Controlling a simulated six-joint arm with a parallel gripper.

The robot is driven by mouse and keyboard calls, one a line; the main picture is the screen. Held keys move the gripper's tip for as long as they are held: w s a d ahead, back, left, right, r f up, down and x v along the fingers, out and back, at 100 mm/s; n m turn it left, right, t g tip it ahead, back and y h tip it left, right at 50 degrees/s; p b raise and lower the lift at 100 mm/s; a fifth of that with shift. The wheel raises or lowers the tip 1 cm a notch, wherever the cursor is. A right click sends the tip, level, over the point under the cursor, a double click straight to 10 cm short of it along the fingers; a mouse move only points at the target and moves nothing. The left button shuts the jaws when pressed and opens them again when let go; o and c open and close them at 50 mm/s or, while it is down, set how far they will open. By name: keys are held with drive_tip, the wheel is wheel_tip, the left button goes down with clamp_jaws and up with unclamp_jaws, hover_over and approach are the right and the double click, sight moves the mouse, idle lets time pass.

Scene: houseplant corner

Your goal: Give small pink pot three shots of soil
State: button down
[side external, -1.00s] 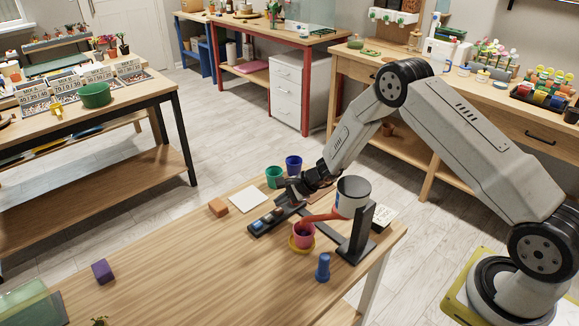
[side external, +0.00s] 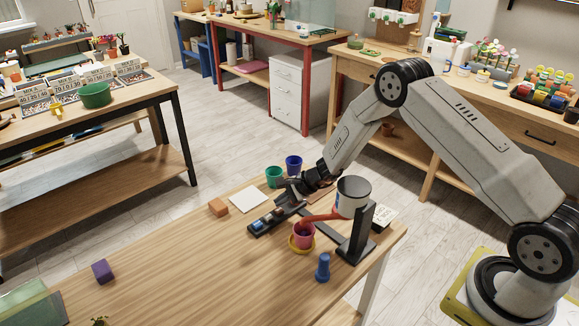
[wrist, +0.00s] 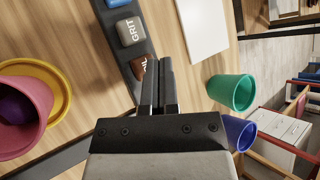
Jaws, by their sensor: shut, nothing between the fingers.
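The small pink pot (side external: 304,242) stands upright on a yellow saucer (side external: 291,245) under the dispenser's red chute (side external: 322,216). In the wrist view the pot (wrist: 42,118) is at left, with something dark purple inside. A dark button panel (side external: 254,233) lies beside it. Its buttons are blue (wrist: 117,3), grey marked GRIT (wrist: 130,31) and brown (wrist: 143,68), the last with its lettering partly covered. My gripper (wrist: 159,66) is shut and empty, its fingertips at the brown button. Whether they touch or press it, I cannot tell. My gripper (side external: 281,203) also shows above the panel in the side view.
A green pot (side external: 274,177) and a blue pot (side external: 294,166) stand behind. A white square (side external: 248,202), an orange block (side external: 219,207), a blue object (side external: 323,267) and a purple block (side external: 103,271) are on the table. The table's left-middle is clear.

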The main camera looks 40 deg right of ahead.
sight(281, 209)
drive_tip(key=shift+f, duration=0.95)
idle(1.6)
drive_tip(key=shift+r, duration=0.9)
drive_tip(key=shift+r, duration=2.55)
idle(1.1)
drive_tip(key=shift+r, duration=1.9)
drive_tip(key=shift+f, duration=0.1)
